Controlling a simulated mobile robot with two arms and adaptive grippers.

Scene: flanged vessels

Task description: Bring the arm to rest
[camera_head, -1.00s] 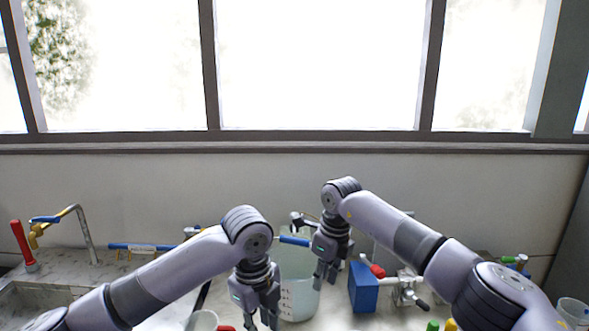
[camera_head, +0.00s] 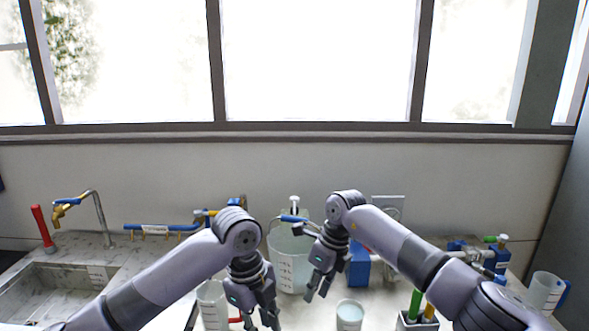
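My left gripper (camera_head: 263,318) hangs pointing down at the bottom centre, its fingers apart with nothing seen between them. Its fingertips are close to the bottom edge of the picture. My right gripper (camera_head: 317,292) hangs to its right, fingers apart and empty, in front of the right side of a large clear graduated vessel (camera_head: 287,266). I cannot tell whether it touches the vessel. Both arms are bent, with their elbows low and their wrists above the worktop.
A sink (camera_head: 50,292) with a tap (camera_head: 98,215) and a red-handled thing (camera_head: 42,228) is at left. Near the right gripper are a blue block (camera_head: 358,266) and a small cup (camera_head: 349,315). A pen holder (camera_head: 417,322) and a jug (camera_head: 544,291) stand at right.

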